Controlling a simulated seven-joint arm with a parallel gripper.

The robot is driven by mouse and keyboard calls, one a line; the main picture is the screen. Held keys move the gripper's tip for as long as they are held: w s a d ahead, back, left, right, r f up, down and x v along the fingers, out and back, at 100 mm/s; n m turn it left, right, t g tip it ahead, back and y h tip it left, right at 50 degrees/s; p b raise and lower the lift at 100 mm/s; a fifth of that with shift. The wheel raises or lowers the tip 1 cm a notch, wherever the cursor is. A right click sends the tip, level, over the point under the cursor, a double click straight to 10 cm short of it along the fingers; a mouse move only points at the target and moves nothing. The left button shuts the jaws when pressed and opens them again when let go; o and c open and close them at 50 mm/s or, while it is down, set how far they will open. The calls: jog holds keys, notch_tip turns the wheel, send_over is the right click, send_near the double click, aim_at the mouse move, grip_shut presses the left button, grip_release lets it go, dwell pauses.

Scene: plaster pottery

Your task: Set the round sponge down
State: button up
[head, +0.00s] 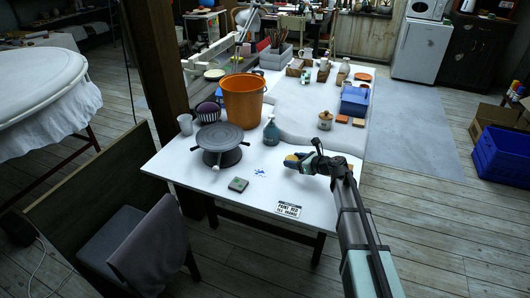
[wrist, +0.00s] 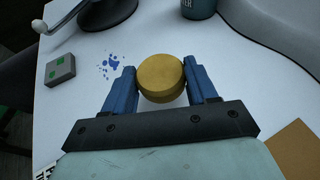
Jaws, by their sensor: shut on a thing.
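The round sponge (wrist: 160,76) is a yellow disc. In the wrist view it sits between the two blue fingers of my gripper (wrist: 162,84), which are shut on it from both sides. I cannot tell exactly how high the sponge is above the table top. Blue splashes (wrist: 112,63) mark the table to the left of the sponge in the wrist view.
A grey box with green marks (head: 238,184), a banding wheel (head: 222,138), a teal bottle (head: 271,131) and an orange bucket (head: 243,98) stand left of my gripper. A printed sign (head: 289,209) lies at the front edge. Bare table lies around the blue splashes.

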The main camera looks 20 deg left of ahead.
send_over(266, 155)
jog(key=shift+w, duration=0.1)
jog(key=shift+f, duration=1.75)
jog(key=shift+f, duration=0.15)
jog(key=o, duration=1.1)
jog(key=v, duration=1.2)
